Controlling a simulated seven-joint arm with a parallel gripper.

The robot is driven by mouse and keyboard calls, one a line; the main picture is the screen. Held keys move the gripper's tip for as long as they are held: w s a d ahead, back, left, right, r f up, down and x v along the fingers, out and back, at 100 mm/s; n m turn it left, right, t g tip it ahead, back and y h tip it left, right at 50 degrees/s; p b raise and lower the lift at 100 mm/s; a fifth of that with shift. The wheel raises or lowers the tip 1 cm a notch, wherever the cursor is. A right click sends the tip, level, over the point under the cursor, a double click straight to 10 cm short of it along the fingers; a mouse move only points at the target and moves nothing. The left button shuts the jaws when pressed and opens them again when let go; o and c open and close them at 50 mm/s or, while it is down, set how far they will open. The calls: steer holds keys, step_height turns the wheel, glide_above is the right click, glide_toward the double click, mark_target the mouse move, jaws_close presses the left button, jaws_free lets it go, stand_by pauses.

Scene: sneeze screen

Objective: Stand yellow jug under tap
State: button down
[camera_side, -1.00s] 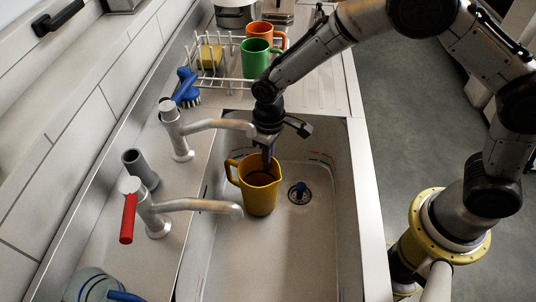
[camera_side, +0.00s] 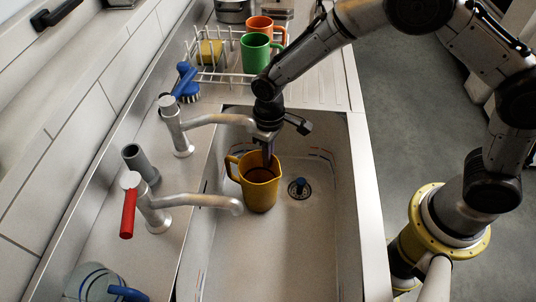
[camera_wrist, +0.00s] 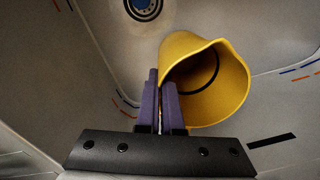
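The yellow jug (camera_side: 261,187) is upright in the sink (camera_side: 290,255), its handle toward the taps at left. I cannot tell whether it touches the sink floor. My gripper (camera_side: 267,160) reaches down at its rim. In the wrist view the two purple fingers (camera_wrist: 161,103) are close together across the wall of the jug (camera_wrist: 222,95), one inside and one outside. A tap with a red lever (camera_side: 157,206) has its spout end just left of and in front of the jug. A second tap (camera_side: 181,132) has its spout end behind the jug, near my gripper.
The drain (camera_side: 299,189) lies right of the jug. A wire rack (camera_side: 205,75) with a green mug (camera_side: 255,55), an orange mug (camera_side: 261,24) and a yellow sponge stands behind. A grey upright tube (camera_side: 140,162) stands between the taps. The front of the sink is clear.

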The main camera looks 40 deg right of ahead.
steer(key=shift+f, duration=0.35)
steer(key=c, duration=1)
jaws_free()
step_height(320, 180, up, 14)
steer(key=shift+d, duration=0.2)
steer(key=shift+f, duration=0.1)
steer(key=shift+w, duration=0.1)
